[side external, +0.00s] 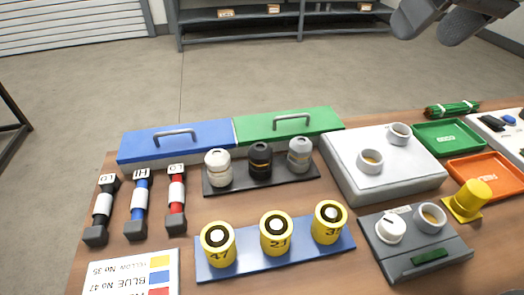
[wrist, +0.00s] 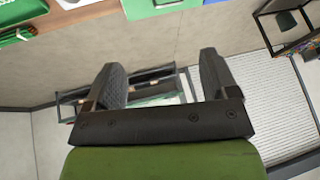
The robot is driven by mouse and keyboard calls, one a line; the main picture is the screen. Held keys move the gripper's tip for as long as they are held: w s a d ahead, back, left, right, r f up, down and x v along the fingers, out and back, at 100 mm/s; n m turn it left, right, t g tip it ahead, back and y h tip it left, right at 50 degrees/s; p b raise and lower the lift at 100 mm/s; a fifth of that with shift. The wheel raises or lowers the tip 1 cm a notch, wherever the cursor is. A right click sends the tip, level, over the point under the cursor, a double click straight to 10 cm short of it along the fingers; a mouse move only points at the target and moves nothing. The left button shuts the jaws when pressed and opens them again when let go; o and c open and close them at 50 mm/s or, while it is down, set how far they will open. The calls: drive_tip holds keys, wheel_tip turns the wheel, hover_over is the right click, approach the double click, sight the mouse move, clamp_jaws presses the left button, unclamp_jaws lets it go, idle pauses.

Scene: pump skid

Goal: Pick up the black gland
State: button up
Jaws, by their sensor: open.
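The black gland (side external: 260,161) stands upright in the middle of a dark rack (side external: 228,189), in the side external view. A white gland (side external: 218,167) stands to its left and a grey gland (side external: 299,154) to its right. My gripper (side external: 440,20) shows only in part at the top right edge of that view, high above and well apart from the glands. In the wrist view my gripper (wrist: 165,88) has its two fingers wide apart with nothing between them. The glands are not visible in the wrist view.
Blue (side external: 175,139) and green (side external: 290,124) lidded boxes with handles stand behind the rack. Several yellow cylinders stand on a blue base (side external: 345,240) in front. A white block (side external: 385,180) with two cups is to the right. Three labelled tools, including a red one (side external: 177,195), lie left.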

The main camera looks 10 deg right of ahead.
drive_tip(key=w+a+f+n+g, duration=0.1)
drive_tip(key=w+a+f+n, duration=0.2)
drive_tip(key=w+a+f, duration=0.5)
drive_tip(key=n, duration=0.2)
approach(264, 149)
drive_tip(key=w, duration=0.2)
drive_tip(key=shift+n+g, duration=0.3)
drive_tip(key=shift+g, duration=0.1)
drive_tip(key=x, duration=0.4)
drive_tip(key=shift+s+a+f, duration=0.25)
drive_tip(key=shift+s, duration=0.05)
drive_tip(key=x, duration=0.4)
drive_tip(key=shift+s+d+f, duration=0.1)
drive_tip(key=shift+s+f, duration=0.05)
drive_tip(key=shift+f, duration=0.1)
drive_tip(key=shift+x, duration=1)
drive_tip(key=shift+c, duration=0.3)
drive_tip(key=c, duration=1)
